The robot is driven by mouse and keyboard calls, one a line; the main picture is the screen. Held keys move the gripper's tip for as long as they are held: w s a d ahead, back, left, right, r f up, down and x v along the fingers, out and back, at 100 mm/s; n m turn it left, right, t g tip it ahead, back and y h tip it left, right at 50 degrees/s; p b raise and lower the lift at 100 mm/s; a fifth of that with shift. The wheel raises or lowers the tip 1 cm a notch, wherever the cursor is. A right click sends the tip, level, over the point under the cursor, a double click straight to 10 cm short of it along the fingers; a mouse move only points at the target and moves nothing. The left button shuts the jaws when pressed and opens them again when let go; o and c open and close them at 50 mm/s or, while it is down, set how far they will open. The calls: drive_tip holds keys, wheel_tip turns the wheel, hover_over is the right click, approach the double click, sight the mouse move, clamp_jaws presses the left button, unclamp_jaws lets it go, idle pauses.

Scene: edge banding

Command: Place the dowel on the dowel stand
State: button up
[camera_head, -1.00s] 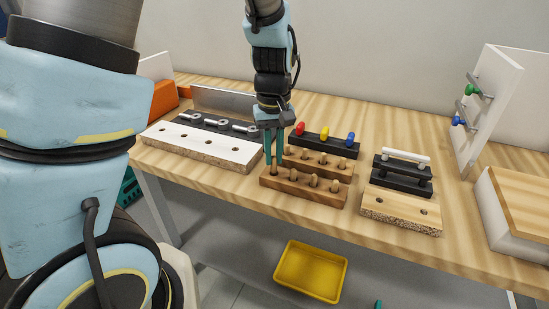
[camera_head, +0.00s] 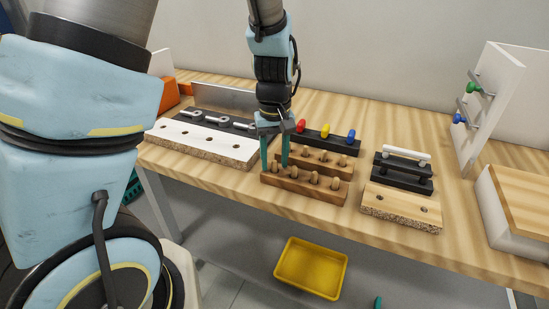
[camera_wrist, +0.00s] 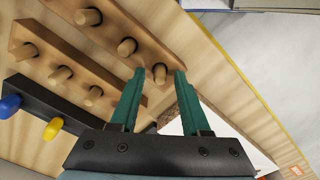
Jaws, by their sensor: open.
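The front wooden dowel stand (camera_head: 305,192) is a brown block holding a row of upright dowels. Its leftmost dowel (camera_wrist: 160,73) stands at the end of the row, between my fingertips in the wrist view. My gripper (camera_head: 275,168) is open above the left end of this stand, its teal fingers spread to either side of that dowel with visible gaps. It also shows in the wrist view (camera_wrist: 160,71). A second brown block (camera_head: 327,164) with several dowels stands behind; its left end is partly hidden by my gripper in the head view.
A black rack (camera_head: 334,144) with red, yellow and blue pegs is behind the stands. A white-topped board (camera_head: 200,141) lies to the left. A drilled board (camera_head: 400,211) and a black handle rack (camera_head: 402,180) stand to the right. A yellow bin (camera_head: 311,268) is below the table.

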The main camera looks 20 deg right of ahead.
sight(275, 161)
drive_tip(key=shift+r, duration=0.1)
wheel_tip(275, 161, up, 12)
drive_tip(key=b, duration=0.1)
drive_tip(key=a+f, duration=0.3)
drive_tip(key=a, duration=0.9)
drive_tip(key=w+a+f+t, duration=0.1)
drive_tip(key=a+f, duration=0.2)
drive_tip(key=a, duration=1)
drive_tip(key=shift+a+f+t, duration=0.2)
drive_tip(key=shift+t, duration=0.1)
